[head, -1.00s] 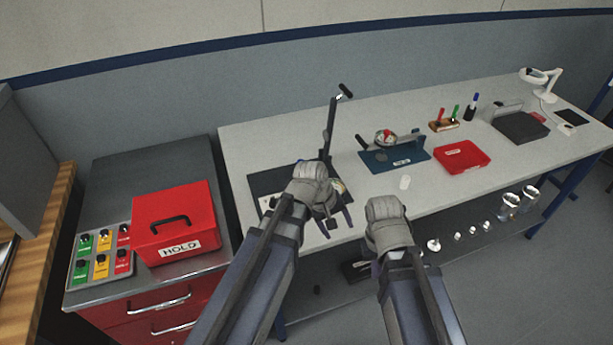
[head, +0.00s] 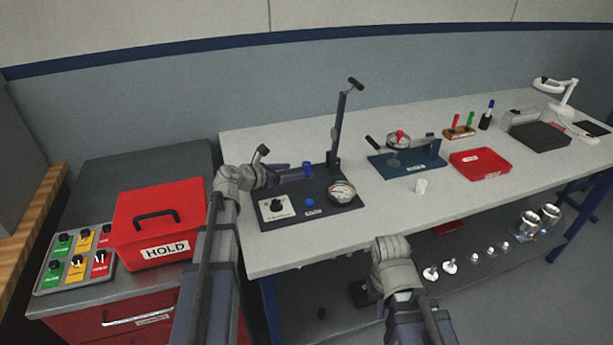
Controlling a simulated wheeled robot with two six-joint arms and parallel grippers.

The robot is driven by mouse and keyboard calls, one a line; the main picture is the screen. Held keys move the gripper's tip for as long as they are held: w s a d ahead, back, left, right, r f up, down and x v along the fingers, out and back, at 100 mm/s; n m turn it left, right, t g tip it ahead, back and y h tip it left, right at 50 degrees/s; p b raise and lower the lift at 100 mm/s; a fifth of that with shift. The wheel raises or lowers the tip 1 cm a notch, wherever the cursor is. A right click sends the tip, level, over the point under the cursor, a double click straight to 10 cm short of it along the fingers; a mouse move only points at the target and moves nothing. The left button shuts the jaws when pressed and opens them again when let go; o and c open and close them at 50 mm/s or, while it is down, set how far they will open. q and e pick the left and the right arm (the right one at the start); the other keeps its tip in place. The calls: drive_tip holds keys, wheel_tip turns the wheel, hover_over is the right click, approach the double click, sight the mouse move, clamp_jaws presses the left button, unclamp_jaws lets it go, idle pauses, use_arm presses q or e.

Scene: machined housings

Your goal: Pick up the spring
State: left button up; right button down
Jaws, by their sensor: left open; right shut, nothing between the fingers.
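I cannot make out a spring in the head view. A small white cylinder-like piece (head: 420,186) lies on the bench in front of the blue fixture; it is too small to tell what it is. My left gripper (head: 287,174) is open above the back left of the black test fixture (head: 325,202), its dark fingers pointing right near a blue knob-like part (head: 307,168). I cannot tell if they touch. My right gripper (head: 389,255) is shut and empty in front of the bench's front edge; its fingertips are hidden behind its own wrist.
The black fixture carries a gauge (head: 341,191) and a tall lever (head: 341,125). A blue fixture (head: 408,164) and a red tray (head: 480,161) stand right of it. A red HOLD box (head: 160,222) and button panel (head: 75,260) are left. Several white parts sit on the lower shelf.

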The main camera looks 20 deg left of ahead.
sight(303, 169)
use_arm(q)
drive_tip(key=shift+b+x, duration=1.55)
drive_tip(key=shift+x, duration=2.45)
drive_tip(key=shift+a+f, duration=0.1)
drive_tip(key=shift+a, duration=0.1)
clamp_jaws()
